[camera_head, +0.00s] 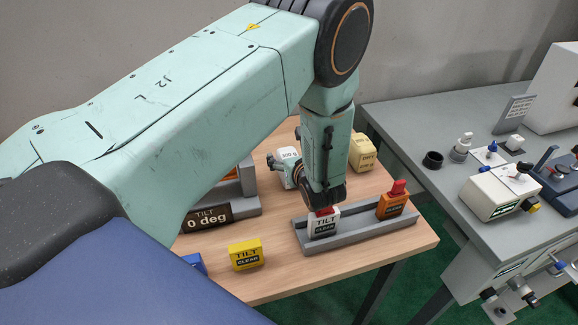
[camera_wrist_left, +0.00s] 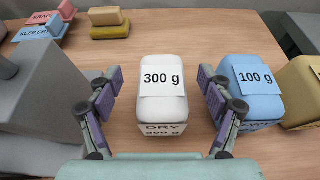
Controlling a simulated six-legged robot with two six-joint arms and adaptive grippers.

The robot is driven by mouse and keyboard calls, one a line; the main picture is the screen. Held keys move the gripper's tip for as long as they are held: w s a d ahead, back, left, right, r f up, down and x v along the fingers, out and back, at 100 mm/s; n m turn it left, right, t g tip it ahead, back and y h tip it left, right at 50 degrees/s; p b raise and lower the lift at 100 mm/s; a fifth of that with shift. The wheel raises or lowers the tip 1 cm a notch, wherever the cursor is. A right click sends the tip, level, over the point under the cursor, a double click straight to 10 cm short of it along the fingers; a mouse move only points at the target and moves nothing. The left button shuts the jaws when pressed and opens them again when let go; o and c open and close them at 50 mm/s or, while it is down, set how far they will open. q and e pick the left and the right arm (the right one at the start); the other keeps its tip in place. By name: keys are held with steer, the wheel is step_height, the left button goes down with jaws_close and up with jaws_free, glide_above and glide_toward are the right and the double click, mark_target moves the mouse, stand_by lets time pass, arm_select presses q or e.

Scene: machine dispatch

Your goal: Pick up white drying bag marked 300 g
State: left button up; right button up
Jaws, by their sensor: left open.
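The white drying bag (camera_wrist_left: 164,103) stands upright in the middle of the left wrist view, with a "300 g" label on top and "DRY" on its front. My left gripper (camera_wrist_left: 158,92) is open, with one finger on each side of the bag. The right finger is in the narrow space between the white bag and a blue bag marked 100 g (camera_wrist_left: 255,88). In the head view the white bag (camera_head: 283,166) is partly hidden behind my left gripper (camera_head: 297,182). My right gripper is not in view.
A yellow "DRY" bag (camera_head: 363,154) stands behind my wrist. A grey tray (camera_head: 350,238) in front holds white and orange tilt pieces. A yellow "TILT CLEAR" block (camera_head: 245,255) lies near the front edge. A grey bench (camera_head: 425,110) with instruments stands at right.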

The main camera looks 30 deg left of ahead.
mark_target(288, 151)
arm_select(q)
steer(key=x, duration=0.2)
steer(key=shift+w+a, duration=0.15)
steer(key=shift+a, duration=0.15)
steer(key=shift+w+a+f, duration=0.15)
steer(key=shift+w+f, duration=0.05)
steer(key=shift+w, duration=0.2)
steer(key=shift+s+a, duration=0.1)
steer(key=c, duration=1.4)
steer(key=shift+r, duration=0.1)
